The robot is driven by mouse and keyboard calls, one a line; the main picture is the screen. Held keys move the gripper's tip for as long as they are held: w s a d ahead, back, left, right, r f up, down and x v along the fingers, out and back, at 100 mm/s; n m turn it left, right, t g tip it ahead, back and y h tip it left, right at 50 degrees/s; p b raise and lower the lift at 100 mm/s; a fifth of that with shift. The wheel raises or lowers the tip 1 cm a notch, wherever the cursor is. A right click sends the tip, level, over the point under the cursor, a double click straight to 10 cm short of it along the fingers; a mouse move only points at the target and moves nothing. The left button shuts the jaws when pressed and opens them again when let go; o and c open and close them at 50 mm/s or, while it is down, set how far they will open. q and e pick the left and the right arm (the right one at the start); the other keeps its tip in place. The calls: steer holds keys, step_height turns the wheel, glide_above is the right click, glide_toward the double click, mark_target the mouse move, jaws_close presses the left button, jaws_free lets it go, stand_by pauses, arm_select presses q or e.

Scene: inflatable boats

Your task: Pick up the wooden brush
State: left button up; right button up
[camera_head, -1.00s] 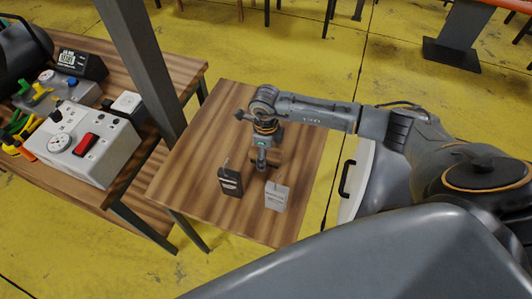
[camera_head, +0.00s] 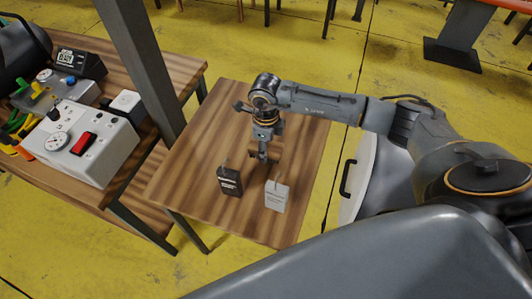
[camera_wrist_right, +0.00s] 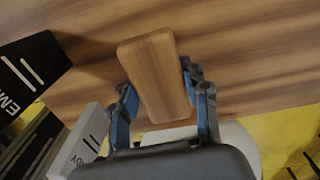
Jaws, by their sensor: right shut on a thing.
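The wooden brush (camera_wrist_right: 155,70) shows in the right wrist view as a smooth brown wooden block between the two blue-padded fingers. My right gripper (camera_wrist_right: 160,88) is shut on it. In the head view my right gripper (camera_head: 263,154) points down over the small wooden table, with a bit of the brush (camera_head: 275,151) showing beside the fingers. The brush's underside is hidden, and its gap to the tabletop is hard to judge. My left gripper is not in view.
A black tag (camera_head: 229,181) and a pale grey tag (camera_head: 276,196) stand at the near part of the small table (camera_head: 205,130). A grey post (camera_head: 143,65) and a workbench with a gauge box (camera_head: 90,145) are to the left.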

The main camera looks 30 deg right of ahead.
steer(key=s+d+r+b, duration=0.3)
steer(key=s+r, duration=0.7)
steer(key=s, duration=0.3)
steer(key=shift+s+r+b, duration=0.25)
steer(key=shift+s+b, duration=0.15)
